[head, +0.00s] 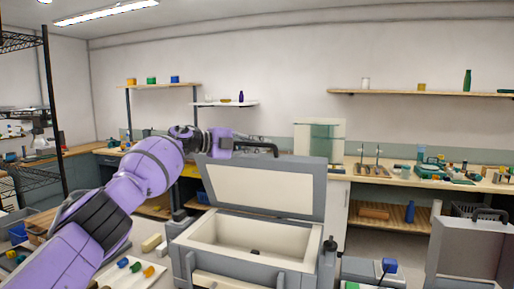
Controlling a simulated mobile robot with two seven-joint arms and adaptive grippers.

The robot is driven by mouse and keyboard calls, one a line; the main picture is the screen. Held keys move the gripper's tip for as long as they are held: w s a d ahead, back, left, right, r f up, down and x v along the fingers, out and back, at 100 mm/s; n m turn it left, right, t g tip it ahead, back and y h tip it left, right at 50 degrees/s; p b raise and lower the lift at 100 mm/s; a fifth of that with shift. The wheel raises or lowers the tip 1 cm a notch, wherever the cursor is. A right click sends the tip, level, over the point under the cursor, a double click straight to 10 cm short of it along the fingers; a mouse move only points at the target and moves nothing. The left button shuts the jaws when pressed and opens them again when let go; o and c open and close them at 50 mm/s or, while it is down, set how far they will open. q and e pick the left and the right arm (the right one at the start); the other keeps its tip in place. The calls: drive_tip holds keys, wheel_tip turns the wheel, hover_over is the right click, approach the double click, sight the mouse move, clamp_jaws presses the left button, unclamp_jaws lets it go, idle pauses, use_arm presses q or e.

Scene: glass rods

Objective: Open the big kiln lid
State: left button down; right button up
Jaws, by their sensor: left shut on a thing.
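The big kiln (213,262) stands in the lower middle of the head view, a grey box with a cream-lined chamber. Its lid (265,190) is raised and stands nearly upright at the back, cream inner face toward me. The chamber is exposed, with a small dark thing on its floor. My left gripper (238,146) is at the lid's top edge, shut on the black lid handle (264,147). The fingertips are small and partly hidden there. My right gripper is not in view.
A grey box with a black handle (470,245) stands at the right. A white tray with coloured pieces (130,276) lies at the lower left. A workbench (420,181) with tools and a glass-fronted cabinet (319,138) stand behind. A black wire rack (50,95) is at far left.

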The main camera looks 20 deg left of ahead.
use_arm(q)
drive_tip(key=shift+f, duration=0.15)
drive_tip(key=c, duration=1.8)
unclamp_jaws()
drive_tip(key=shift+o, duration=0.2)
drive_tip(key=shift+s+a, duration=0.1)
drive_tip(key=v, duration=1.1)
drive_tip(key=shift+s+a, duration=0.25)
drive_tip(key=shift+a, duration=0.05)
